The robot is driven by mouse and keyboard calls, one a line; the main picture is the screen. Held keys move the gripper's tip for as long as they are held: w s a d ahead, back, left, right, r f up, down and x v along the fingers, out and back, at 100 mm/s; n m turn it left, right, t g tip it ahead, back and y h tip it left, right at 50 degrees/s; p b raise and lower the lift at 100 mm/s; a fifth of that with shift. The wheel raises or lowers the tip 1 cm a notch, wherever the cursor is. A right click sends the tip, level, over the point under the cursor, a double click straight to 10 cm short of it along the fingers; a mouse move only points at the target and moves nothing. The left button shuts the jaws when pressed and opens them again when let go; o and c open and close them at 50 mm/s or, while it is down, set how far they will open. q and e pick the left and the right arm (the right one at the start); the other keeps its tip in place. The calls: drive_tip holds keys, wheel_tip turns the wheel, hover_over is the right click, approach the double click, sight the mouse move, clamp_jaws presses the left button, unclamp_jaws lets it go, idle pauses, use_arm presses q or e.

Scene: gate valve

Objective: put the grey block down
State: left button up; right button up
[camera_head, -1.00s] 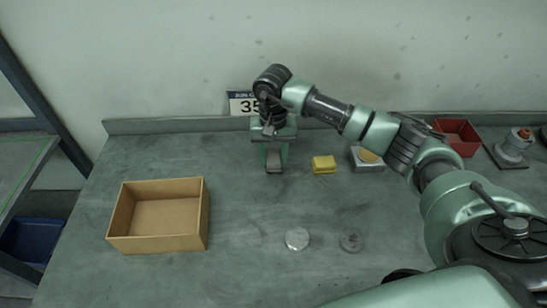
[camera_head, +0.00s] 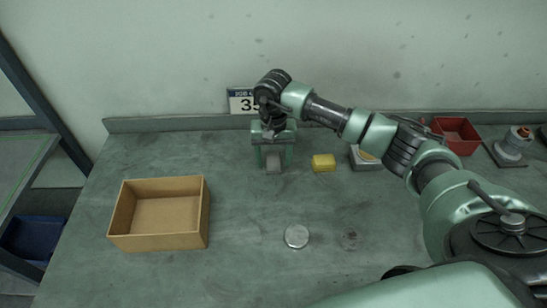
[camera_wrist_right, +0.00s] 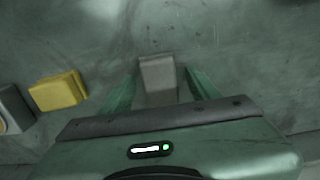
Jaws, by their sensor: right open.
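The grey block (camera_head: 273,161) is on the worktop at the back, below the number sign. My right gripper (camera_head: 273,158) points down over it, with one finger on each side. The fingers are open, and in the right wrist view the grey block (camera_wrist_right: 157,76) is between the fingertips (camera_wrist_right: 160,88) with gaps showing on both sides. Part of the block is hidden by the gripper body there. My left gripper is not in view.
A yellow block (camera_head: 323,163) and a grey box-like part (camera_head: 364,162) stand to the right of the gripper. An open cardboard box (camera_head: 160,242) is at left. A silver disc (camera_head: 296,236) lies in front. A red bin (camera_head: 456,136) is at back right.

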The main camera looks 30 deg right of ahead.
sight(273, 158)
wheel_tip(273, 158, up, 12)
drive_tip(key=b, duration=0.3)
idle(0.5)
